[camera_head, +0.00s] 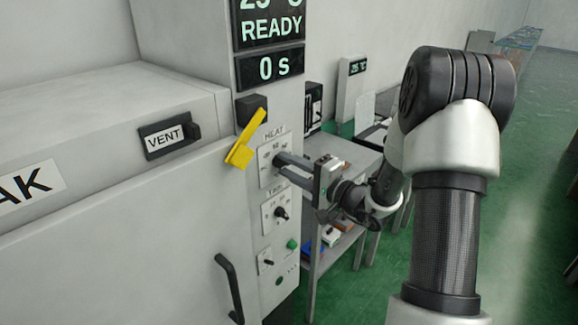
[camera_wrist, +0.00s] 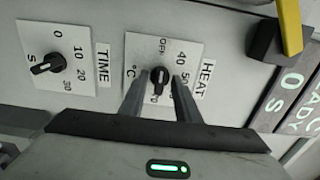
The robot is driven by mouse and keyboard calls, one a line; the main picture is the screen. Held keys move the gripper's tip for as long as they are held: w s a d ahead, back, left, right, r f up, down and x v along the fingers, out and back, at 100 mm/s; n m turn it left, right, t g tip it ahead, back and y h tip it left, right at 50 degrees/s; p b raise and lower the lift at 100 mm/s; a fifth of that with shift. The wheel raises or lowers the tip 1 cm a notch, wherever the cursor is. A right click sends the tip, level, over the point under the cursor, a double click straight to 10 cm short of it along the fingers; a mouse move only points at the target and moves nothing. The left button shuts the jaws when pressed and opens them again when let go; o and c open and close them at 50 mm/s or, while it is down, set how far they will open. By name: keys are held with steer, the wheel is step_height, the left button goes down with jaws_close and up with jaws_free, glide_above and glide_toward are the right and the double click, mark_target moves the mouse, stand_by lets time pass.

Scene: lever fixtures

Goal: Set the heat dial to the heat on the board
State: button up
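The heat dial (camera_wrist: 159,77) is a black knob on a white plate marked OFF, 40, 50 and 70, with other marks hidden by my fingers. A pale mark on the knob faces the lower edge of the wrist view. My gripper (camera_wrist: 160,84) has its two fingers apart, one on each side of the knob, with a small gap showing.
The time dial (camera_head: 281,212) sits below the heat plate, with a green button (camera_head: 292,244) and small switch (camera_head: 268,262) lower down. A yellow lever (camera_head: 246,140) juts out just above left. Displays (camera_head: 270,67) above read READY and 0 s. A side table (camera_head: 350,160) stands behind.

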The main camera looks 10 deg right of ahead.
jaws_close()
steer(key=m+b, duration=0.2)
steer(key=m, duration=0.1)
steer(key=shift+f+m, duration=0.1)
steer(key=shift+m, duration=0.2)
steer(key=m, duration=0.3)
steer(key=shift+m, duration=0.3)
steer(key=m+p, duration=0.1)
steer(key=m, duration=0.4)
steer(key=shift+m+p, duration=1.15)
steer(key=shift+m, duration=1.65)
